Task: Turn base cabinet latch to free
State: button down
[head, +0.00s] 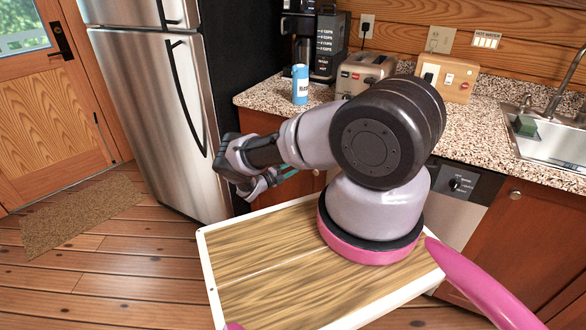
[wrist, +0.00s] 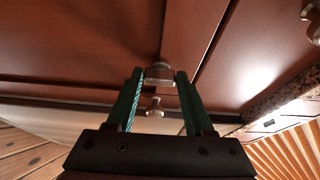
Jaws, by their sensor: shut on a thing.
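The base cabinet (head: 262,122) is a reddish-brown wooden unit under the speckled counter, mostly hidden behind my arm in the head view. In the wrist view its reddish-brown front (wrist: 90,35) fills the upper part. A small metal latch piece (wrist: 159,73) sits on that front by a seam between panels. My gripper (wrist: 158,75) has its two green fingers on either side of this piece and is shut on it. In the head view my gripper (head: 287,171) is at the cabinet front, and the latch is hidden there.
A round metal knob (wrist: 155,107) shows between the fingers, and another knob (wrist: 313,22) at the upper right. The steel fridge (head: 165,110) stands close to the left of my gripper. A dishwasher (head: 455,190) is to the right.

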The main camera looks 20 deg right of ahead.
dwell(0.3)
jog(key=shift+c, duration=1.4)
grip_release()
jog(key=v, duration=1.1)
jog(key=shift+f, duration=0.1)
